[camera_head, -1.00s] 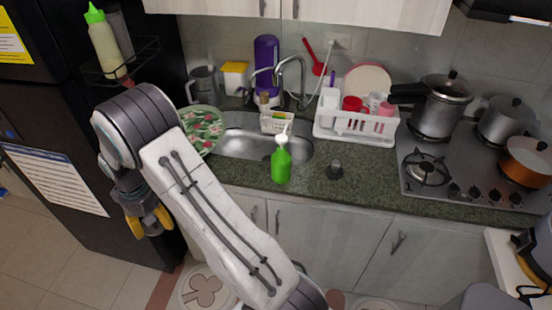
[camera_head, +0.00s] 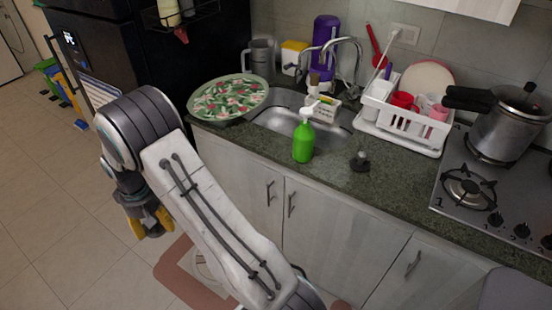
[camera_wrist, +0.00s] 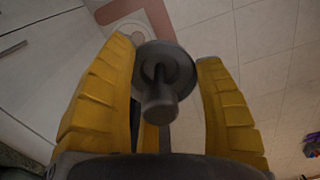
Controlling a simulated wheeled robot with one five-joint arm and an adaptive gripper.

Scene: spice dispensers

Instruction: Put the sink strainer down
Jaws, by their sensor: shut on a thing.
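The sink strainer (camera_wrist: 162,72), a dark grey disc with a knobbed stem, is between the yellow fingers of my gripper (camera_wrist: 166,58) in the wrist view. My gripper is shut on it, with the stem pointing toward the camera. In the head view my gripper (camera_head: 150,226) hangs low at the left, over the floor in front of the cabinets; the strainer cannot be made out there. The sink (camera_head: 282,118) is set in the dark green counter (camera_head: 400,188), up and to the right of my gripper. A small dark knobbed object (camera_head: 360,161) stands on the counter.
A green soap bottle (camera_head: 303,142) stands at the sink's front edge. A patterned plate (camera_head: 228,98) lies left of the sink. A white dish rack (camera_head: 408,122) and a stove (camera_head: 478,190) are to the right.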

